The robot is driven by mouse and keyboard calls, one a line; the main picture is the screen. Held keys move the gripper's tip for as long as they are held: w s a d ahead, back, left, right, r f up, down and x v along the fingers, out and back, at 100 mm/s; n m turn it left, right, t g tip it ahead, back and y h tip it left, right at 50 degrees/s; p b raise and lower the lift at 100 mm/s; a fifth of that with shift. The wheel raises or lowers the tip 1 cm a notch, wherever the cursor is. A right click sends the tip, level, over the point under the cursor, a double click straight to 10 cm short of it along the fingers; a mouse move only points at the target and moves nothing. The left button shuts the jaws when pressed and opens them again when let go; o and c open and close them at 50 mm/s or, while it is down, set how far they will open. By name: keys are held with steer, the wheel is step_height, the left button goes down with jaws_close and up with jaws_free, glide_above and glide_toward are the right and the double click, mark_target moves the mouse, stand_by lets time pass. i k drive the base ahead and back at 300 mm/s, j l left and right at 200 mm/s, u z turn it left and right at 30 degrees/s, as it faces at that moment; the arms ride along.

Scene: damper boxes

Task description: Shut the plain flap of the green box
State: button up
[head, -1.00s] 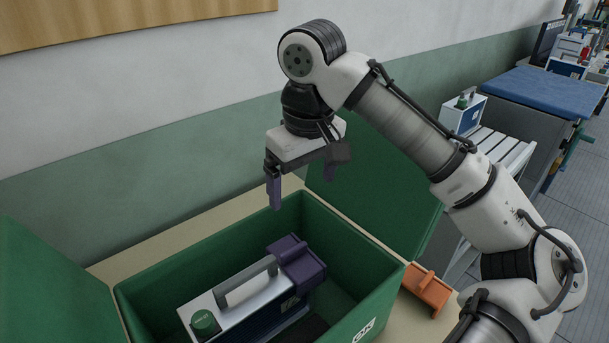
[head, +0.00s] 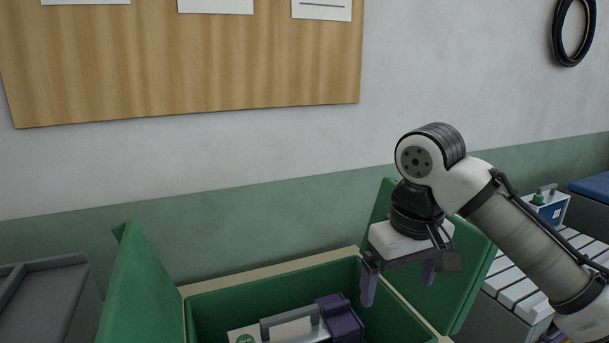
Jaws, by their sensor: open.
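The green box (head: 205,309) stands on a pale bench against the wall, cut off by the bottom of the head view. Its left flap (head: 143,288) stands up and open, showing no marking. Its right flap (head: 468,278) is also open, tilted outward, partly behind my gripper and showing no marking on the visible part. I cannot tell which flap is the plain one. Inside lies a white and dark device with a handle (head: 292,328), with a purple block (head: 340,317) at its right end. My gripper (head: 399,280) is open and empty, pointing down over the box's right side.
A grey tray or bin (head: 45,305) is at the left. A slatted roller surface (head: 530,275) with a blue and white device (head: 548,206) lies to the right. A wooden board (head: 185,60) and a black ring (head: 572,30) hang on the wall.

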mark_target(142, 303)
steer(key=k+l, duration=0.3)
steer(key=k, duration=0.2)
steer(key=k+l, duration=0.3)
steer(key=k, duration=0.15)
